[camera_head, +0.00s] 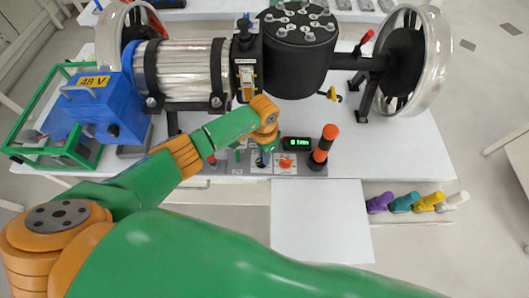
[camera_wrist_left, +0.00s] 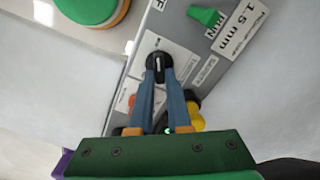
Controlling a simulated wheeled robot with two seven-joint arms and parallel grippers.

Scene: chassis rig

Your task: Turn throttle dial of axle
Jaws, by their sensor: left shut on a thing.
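The throttle dial (camera_wrist_left: 159,63) is a small black round knob with a white mark, on a grey control panel (camera_wrist_left: 190,50) in the left wrist view. My left gripper (camera_wrist_left: 160,76) has both blue-grey fingers on the dial, one on each side, and is shut on it. In the head view my left gripper (camera_head: 263,156) reaches down to the panel in front of the axle (camera_head: 378,63), and the dial is mostly hidden there. A small green-lit display (camera_head: 297,143) appears to show a zero. My right gripper is not in view.
An orange-and-black post (camera_head: 324,145) stands right of the display. A green knob (camera_wrist_left: 204,16) sits near the dial. Coloured pieces (camera_head: 404,202) lie at right. A white sheet (camera_head: 320,222) is clear.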

